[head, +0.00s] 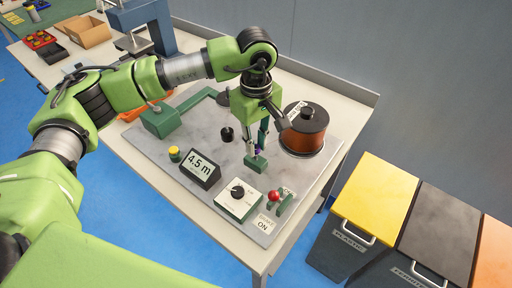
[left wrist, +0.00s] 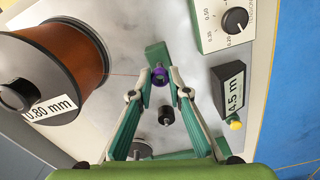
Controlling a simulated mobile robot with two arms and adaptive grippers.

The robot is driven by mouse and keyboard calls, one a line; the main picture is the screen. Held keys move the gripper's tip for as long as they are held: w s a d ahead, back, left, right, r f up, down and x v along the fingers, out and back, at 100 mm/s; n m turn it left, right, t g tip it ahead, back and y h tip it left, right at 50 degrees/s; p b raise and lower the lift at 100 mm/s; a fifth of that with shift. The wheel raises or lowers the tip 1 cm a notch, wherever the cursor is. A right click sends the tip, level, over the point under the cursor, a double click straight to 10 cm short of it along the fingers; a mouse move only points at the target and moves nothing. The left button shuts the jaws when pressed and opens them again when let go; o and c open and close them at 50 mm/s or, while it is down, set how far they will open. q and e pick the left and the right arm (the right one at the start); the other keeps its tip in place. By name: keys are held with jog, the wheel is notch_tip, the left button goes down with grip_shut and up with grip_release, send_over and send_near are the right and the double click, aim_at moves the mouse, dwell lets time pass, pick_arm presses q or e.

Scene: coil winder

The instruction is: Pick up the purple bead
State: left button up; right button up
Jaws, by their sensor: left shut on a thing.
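The purple bead (left wrist: 160,77) sits between the two fingertips of my left gripper (left wrist: 160,82) in the left wrist view. The gripper is shut on it, with one finger on each side. In the head view my left gripper (head: 257,150) points down over the grey plate of the coil winder, and only a small patch of the purple bead (head: 259,150) shows between the fingers. A small green block (head: 256,164) is just below the fingertips. I cannot tell whether the bead touches it. My right gripper is not in view.
The copper wire spool (head: 304,133) stands close right of the gripper. A black knob (head: 227,134), the 4.5 m display (head: 200,168), a dial box (head: 238,198) and a red-knobbed lever (head: 274,197) are around it. Bins (head: 375,205) stand right of the table.

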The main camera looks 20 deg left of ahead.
pick_arm(q)
jog(key=s+d+r+p, duration=0.2)
jog(key=s+d+r, duration=0.1)
jog(key=s+r, duration=0.6)
jog(key=s, duration=0.4)
jog(key=shift+s+d+r+p, duration=0.3)
jog(key=shift+d+r+p, duration=0.05)
jog(key=shift+r, duration=0.05)
